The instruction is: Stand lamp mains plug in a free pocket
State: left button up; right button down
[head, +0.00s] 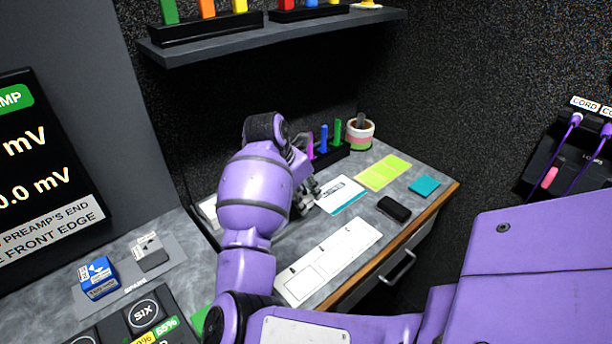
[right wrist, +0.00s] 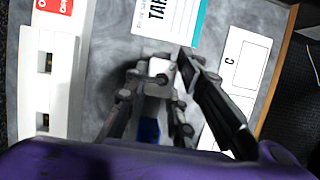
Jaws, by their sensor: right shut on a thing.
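My right gripper (head: 307,197) is low over the desk, partly hidden by my purple arm in the head view. In the right wrist view its fingers (right wrist: 165,74) are shut on a small pale thing (right wrist: 159,68), probably the lamp mains plug; its shape is mostly covered. A blue patch (right wrist: 149,130) shows between the finger links. I cannot tell whether the held thing touches the desk. A dark rack (head: 328,154) with upright coloured pieces stands behind the gripper; I cannot tell which of its places are free. My left gripper is not in view.
A white power strip (right wrist: 52,95) with a red switch lies left of the gripper. A printed card (head: 341,194) and a white outlined board (head: 328,262) lie nearby. A black block (head: 394,208), teal pad (head: 425,186) and pot (head: 359,134) are right. A shelf (head: 270,38) overhangs.

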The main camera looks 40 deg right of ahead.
jog(key=shift+f, duration=0.55)
jog(key=c, duration=1.4)
grip_release()
jog(key=v, duration=1.2)
